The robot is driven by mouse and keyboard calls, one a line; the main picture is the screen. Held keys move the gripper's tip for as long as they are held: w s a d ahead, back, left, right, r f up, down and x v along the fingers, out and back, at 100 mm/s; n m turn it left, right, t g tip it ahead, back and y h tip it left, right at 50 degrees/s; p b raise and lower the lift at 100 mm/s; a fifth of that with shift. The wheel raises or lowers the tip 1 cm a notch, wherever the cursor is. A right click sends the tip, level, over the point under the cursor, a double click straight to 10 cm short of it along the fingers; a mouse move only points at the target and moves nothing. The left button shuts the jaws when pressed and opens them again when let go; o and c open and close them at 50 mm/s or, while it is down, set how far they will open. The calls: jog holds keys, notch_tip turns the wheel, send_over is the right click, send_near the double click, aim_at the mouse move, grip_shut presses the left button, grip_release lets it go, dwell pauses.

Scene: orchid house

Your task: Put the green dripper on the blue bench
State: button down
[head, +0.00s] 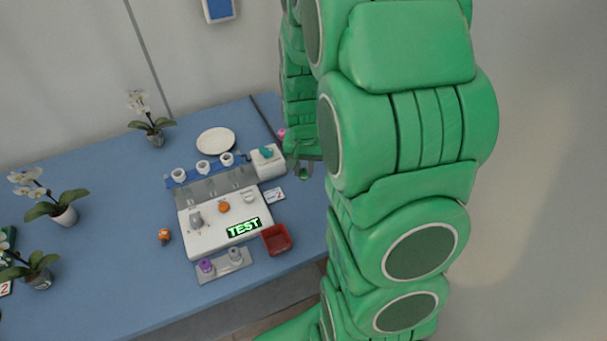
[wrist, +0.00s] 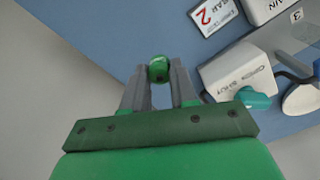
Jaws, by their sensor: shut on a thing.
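My gripper (wrist: 158,77) is shut on the green dripper (wrist: 158,69), a small round green piece with a dark spot, held between the fingertips. In the head view my gripper (head: 303,168) hangs near the right edge of the blue bench (head: 110,235), with the dripper (head: 304,175) just showing at its tips. The bench top also shows in the wrist view (wrist: 125,35), with its edge close by the dripper. I cannot tell the exact height of the dripper over the bench.
A white machine (head: 205,237) with a TEST display stands mid-bench. A white box (head: 268,168) with a teal part and a number card (head: 274,196) are near my gripper.

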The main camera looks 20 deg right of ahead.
aim_at(303, 170)
jog(key=shift+w+f, duration=0.15)
jog(key=shift+f, duration=1.55)
jog(key=shift+f, duration=0.1)
jog(key=c, duration=0.9)
grip_release()
